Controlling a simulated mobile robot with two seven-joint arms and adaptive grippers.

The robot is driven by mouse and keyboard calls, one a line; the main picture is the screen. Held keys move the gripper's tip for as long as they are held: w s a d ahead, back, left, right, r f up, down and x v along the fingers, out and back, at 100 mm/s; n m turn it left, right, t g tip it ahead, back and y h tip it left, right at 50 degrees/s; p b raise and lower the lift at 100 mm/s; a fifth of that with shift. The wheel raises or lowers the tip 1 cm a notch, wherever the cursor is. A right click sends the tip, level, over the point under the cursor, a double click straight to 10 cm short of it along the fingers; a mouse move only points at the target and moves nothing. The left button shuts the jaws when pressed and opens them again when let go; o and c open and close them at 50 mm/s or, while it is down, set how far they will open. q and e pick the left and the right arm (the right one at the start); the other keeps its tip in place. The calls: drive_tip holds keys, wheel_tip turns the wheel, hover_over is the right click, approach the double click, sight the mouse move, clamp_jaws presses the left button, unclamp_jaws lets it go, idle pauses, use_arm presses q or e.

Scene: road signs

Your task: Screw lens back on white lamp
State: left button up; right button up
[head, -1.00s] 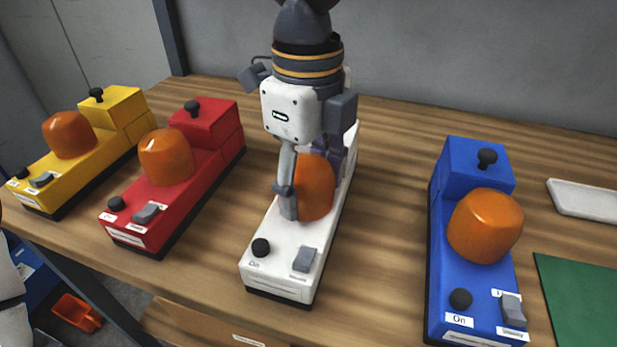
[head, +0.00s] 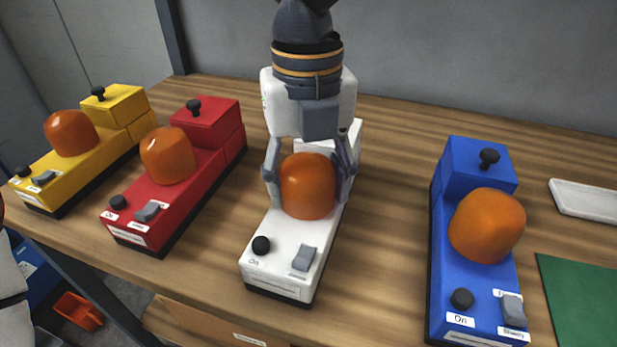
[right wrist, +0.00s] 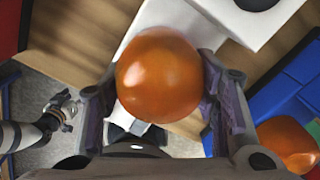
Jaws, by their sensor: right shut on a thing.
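The white lamp (head: 290,250) stands on the table with its black knob and grey switch facing me. Its orange lens (head: 308,187) sits at the middle of the base, upright as far as I can tell; its lower rim is hard to see. My right gripper (head: 310,180) comes down from above and is shut on the lens, one finger on each side. In the right wrist view the lens (right wrist: 158,75) lies between both fingers, over the white base (right wrist: 190,25). My left gripper (right wrist: 65,108) shows small at the left of the right wrist view; its jaw state is unclear.
A yellow lamp (head: 95,150) and a red lamp (head: 185,160) stand to the left, a blue lamp (head: 470,275) to the right, each with an orange lens. A white tray (head: 585,200) and a green mat (head: 580,300) lie at the far right. Table is bare beside the white lamp.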

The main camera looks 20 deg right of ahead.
drive_tip(key=shift+r, duration=0.1)
drive_tip(key=shift+m, duration=1)
drive_tip(key=o, duration=1.1)
drive_tip(key=shift+o, duration=0.2)
